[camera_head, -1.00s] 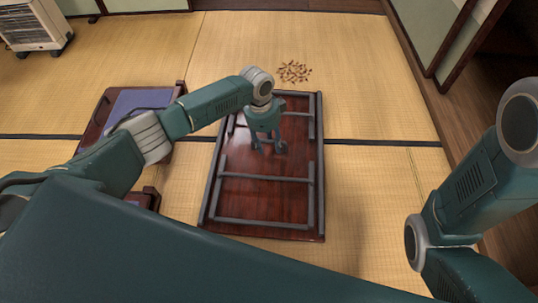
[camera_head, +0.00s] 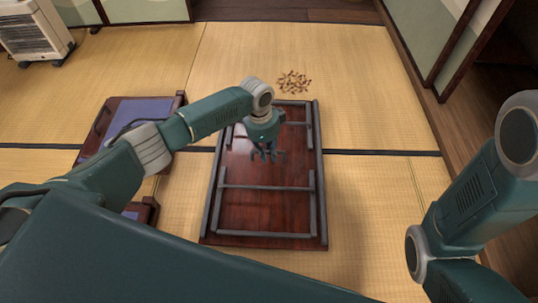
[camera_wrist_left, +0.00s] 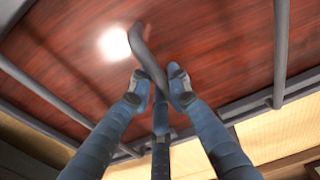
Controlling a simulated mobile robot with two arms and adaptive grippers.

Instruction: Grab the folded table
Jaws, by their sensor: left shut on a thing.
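The folded table (camera_head: 266,206) lies on the tatami, a dark red glossy top framed by dark edges, with grey leg frames folded flat on it. My left gripper (camera_head: 267,156) is over its upper middle, near the crossbar of the leg frame. In the left wrist view, the red wood of the folded table (camera_wrist_left: 210,40) fills the background, with grey leg bars at both sides. My left gripper (camera_wrist_left: 160,82) is shut there on a dark grey piece of the table between its fingertips. My right gripper is not in view; only my right arm shows.
A white heater (camera_head: 35,30) is at the upper left. Free tatami lies at the right.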

